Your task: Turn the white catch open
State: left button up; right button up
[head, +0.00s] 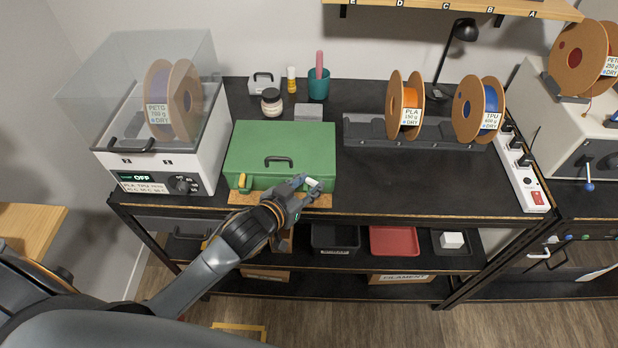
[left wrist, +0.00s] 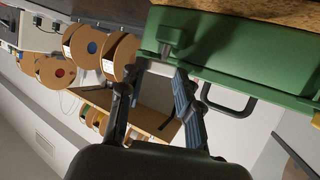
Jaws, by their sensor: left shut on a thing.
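The green case (head: 280,146) stands closed on the dark bench, with a black handle on its lid. The white catch (head: 314,183) shows at the right of the case's front edge. A yellow catch (head: 242,181) is at the left of that edge. My left gripper (head: 305,184) is at the white catch, its fingers closed around it and partly hiding it. In the left wrist view, the two fingers (left wrist: 152,88) stand on either side of a pale piece beside the green case (left wrist: 235,50). The catch's exact angle is hard to tell. My right gripper is not in view.
A filament dryer (head: 150,150) stands left of the case. A jar (head: 271,101), a grey block and a teal cup (head: 318,84) are behind it. Spools (head: 405,105) on a rack and a power strip (head: 522,170) are to the right.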

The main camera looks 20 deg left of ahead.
pick_arm(q)
jog(key=shift+w+a+r+m+h+p, duration=0.1)
jog(key=shift+a+m+h+p, duration=0.2)
jog(key=shift+m+h, duration=0.35)
jog(key=shift+d+h, duration=0.1)
jog(key=shift+h, duration=0.15)
jog(key=o, duration=1.1)
jog(key=shift+o, duration=0.3)
